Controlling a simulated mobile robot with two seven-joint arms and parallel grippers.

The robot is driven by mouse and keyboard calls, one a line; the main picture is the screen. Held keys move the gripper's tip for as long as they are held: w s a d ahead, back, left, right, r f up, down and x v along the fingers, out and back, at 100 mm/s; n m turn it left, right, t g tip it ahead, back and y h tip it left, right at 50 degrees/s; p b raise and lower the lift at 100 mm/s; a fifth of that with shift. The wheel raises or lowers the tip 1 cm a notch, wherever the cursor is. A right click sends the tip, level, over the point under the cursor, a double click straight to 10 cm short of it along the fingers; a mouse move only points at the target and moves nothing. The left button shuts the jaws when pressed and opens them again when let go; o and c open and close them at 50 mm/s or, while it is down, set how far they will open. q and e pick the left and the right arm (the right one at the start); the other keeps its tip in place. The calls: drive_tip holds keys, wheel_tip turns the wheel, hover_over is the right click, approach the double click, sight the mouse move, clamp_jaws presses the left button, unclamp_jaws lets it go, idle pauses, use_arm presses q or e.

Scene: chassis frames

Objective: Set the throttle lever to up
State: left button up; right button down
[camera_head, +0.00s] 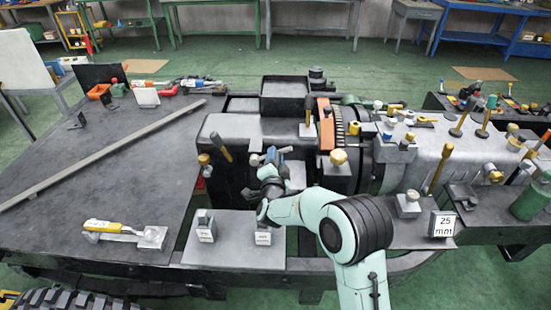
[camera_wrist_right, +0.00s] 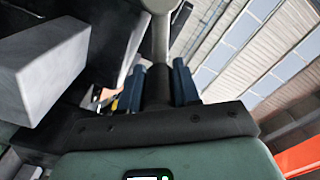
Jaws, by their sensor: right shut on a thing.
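My right gripper (camera_head: 263,159) reaches in from the lower right in the head view, over the near side of the dark machine housing. In the right wrist view, its two blue fingers (camera_wrist_right: 160,82) are shut on a pale grey rod, taken as the throttle lever (camera_wrist_right: 160,35), which runs up from between them. In the head view a small grey bar (camera_head: 284,150) shows just right of the fingers; whether it belongs to that lever is unclear. The lever's base is hidden, and no up mark is readable. My left gripper is not in view.
A dark-handled lever (camera_head: 222,147) stands close left of my gripper. A brass-knobbed part (camera_head: 338,157) is to the right. Two labelled grey blocks (camera_head: 205,229) (camera_head: 263,234) stand below on a plate. In the wrist view, a large grey block (camera_wrist_right: 45,70) is at left.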

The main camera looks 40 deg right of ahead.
drive_tip(key=shift+w+a+r+n+p, duration=0.15)
drive_tip(key=shift+r+n+p, duration=0.15)
drive_tip(key=shift+n, duration=0.25)
drive_tip(key=shift+w+a+r+n+p, duration=0.1)
drive_tip(key=shift+a+r+n+p, duration=0.1)
drive_tip(key=shift+r+n, duration=0.3)
drive_tip(key=shift+w+a+r+n+p, duration=0.45)
drive_tip(key=shift+n+p, duration=0.25)
drive_tip(key=shift+n, duration=0.5)
drive_tip(key=shift+w+a+r+n+p, duration=0.4)
drive_tip(key=shift+n+p, duration=0.25)
drive_tip(key=shift+n, duration=0.5)
drive_tip(key=shift+w+a+r+n+p, duration=0.35)
drive_tip(key=shift+a+n+p, duration=0.25)
drive_tip(key=shift+n, duration=0.6)
drive_tip(key=c, duration=0.8)
unclamp_jaws()
